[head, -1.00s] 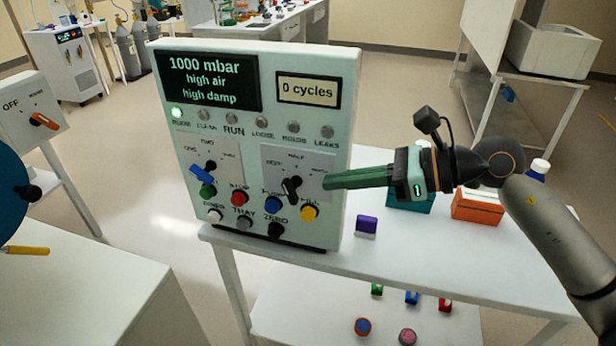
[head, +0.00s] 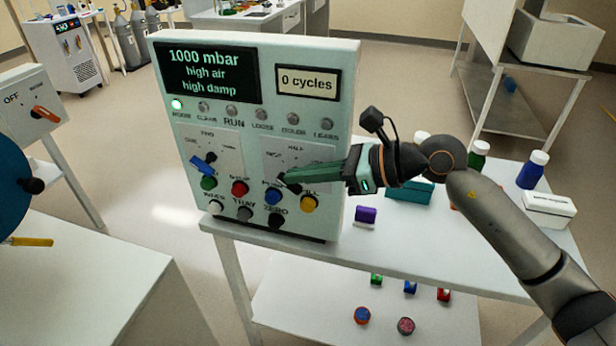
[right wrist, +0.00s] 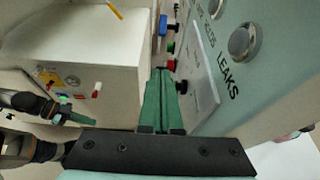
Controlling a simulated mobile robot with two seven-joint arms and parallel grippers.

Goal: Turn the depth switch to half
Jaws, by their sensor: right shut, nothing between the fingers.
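The depth switch (head: 293,187) is a black knob on the right-hand dial plate of the pale green panel (head: 345,120). A label that looks like HALF is above it; the other labels are too small to read surely. My right gripper (head: 285,178) is shut and empty, its green fingertips at the knob in the head view, covering part of it, so its pointing and any contact are unclear. In the right wrist view a black knob (right wrist: 182,87) shows just right of the fingertips. My left gripper (right wrist: 80,118) seems to show at the left there, its jaws unclear.
A blue-lever switch (head: 202,166) is left of the dial. Coloured buttons, such as the red one (head: 240,188) and yellow one (head: 308,204), sit close below. The panel stands on a white table (head: 420,255) with a purple block (head: 366,215), a teal rack and bottles to the right.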

